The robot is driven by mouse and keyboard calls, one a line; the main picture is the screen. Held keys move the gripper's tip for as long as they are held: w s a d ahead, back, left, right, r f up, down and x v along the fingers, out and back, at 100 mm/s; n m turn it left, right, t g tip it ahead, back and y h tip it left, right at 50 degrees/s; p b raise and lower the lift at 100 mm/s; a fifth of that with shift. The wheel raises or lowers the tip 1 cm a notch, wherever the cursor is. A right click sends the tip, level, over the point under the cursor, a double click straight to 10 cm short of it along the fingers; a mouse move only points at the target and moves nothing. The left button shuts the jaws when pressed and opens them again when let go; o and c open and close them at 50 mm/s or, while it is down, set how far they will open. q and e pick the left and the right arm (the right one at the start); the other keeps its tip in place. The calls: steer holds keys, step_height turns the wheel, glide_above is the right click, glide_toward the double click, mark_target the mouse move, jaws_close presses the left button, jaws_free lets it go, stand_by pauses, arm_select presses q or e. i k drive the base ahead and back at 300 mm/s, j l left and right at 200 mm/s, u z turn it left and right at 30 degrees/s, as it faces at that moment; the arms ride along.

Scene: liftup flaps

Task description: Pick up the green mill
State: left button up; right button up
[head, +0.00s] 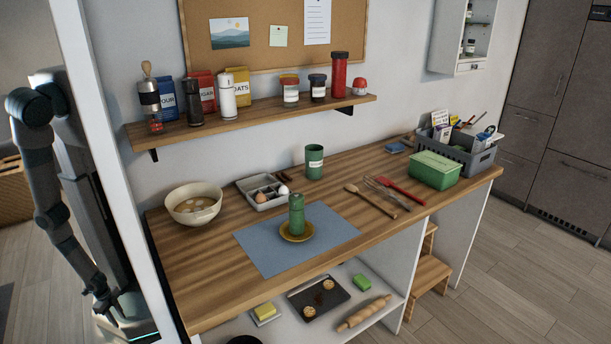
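The green mill (296,214) stands upright on a small yellow-brown saucer (297,237), which sits on a blue-grey mat (262,250) on the wooden counter. Its body has a narrower waist below a rounded top. Nothing touches the mill except the saucer under it. Neither of my grippers shows over the counter. A dark robot arm hangs at the far left behind a white upright frame; I cannot tell whether this is a reflection.
A green labelled cup (314,161), egg tray (264,191) and bowl (194,204) stand around the mat. Utensils (377,197), a green box (434,170) and grey crate (477,155) lie right. A wall shelf (262,119) with jars and another mill hangs above. The mat's front is clear.

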mark_target(297, 218)
steer(key=i+l+u, duration=0.1)
steer(key=u, duration=0.5)
steer(key=i+l+u, duration=0.35)
steer(key=l, duration=0.25)
steer(key=i+l+u, duration=0.15)
steer(key=i+l, duration=0.2)
steer(key=l, duration=0.15)
steer(key=i+l, duration=0.15)
steer(key=l, duration=0.2)
steer(key=i+l+u, duration=0.1)
steer(key=l, duration=0.3)
steer(key=i+l, duration=0.25)
steer(key=l, duration=0.1)
